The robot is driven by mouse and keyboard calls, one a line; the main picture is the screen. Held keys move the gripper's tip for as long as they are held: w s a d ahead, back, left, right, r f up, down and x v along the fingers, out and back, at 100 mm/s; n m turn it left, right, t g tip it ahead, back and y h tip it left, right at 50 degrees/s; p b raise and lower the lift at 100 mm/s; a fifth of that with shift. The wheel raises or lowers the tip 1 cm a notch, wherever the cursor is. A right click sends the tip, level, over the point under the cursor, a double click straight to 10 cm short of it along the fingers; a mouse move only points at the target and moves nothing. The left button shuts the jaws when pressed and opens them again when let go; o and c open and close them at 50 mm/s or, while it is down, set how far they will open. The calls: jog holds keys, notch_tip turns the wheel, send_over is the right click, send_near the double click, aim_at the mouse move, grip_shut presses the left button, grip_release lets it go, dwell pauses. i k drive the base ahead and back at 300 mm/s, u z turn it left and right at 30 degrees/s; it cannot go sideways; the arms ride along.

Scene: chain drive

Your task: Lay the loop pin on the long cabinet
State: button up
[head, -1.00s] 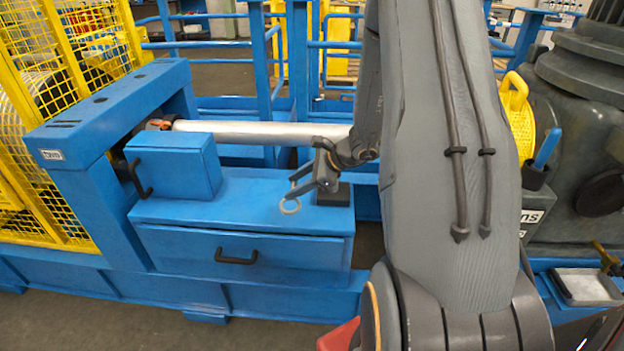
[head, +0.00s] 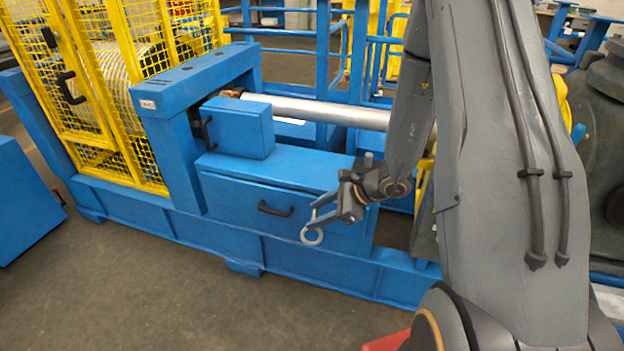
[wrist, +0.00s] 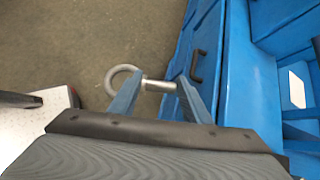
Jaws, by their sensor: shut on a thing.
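The loop pin (head: 312,236) is a grey metal pin with a ring at one end. My gripper (head: 318,215) is shut on it and holds it in the air, in front of the long cabinet in the head view. In the wrist view the pin's ring (wrist: 121,82) sticks out to the left of the fingers (wrist: 158,98), and its shank lies between them. The long cabinet (head: 232,205) is a low blue box with a black drawer handle. Its flat blue top (head: 295,172) is partly covered by my arm. The cabinet's front with its handle (wrist: 196,66) also shows in the wrist view.
A smaller blue box (head: 238,128) with a black handle stands on the cabinet's left part. A silver shaft (head: 315,110) runs behind it. A yellow mesh guard (head: 115,90) stands at the left. The grey floor (head: 150,285) in front is clear.

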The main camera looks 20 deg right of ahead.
aim_at(307, 169)
jog(key=u, duration=0.55)
jog(key=i, duration=0.85)
jog(key=z, duration=0.65)
jog(key=i, duration=0.35)
jog(key=z, duration=0.45)
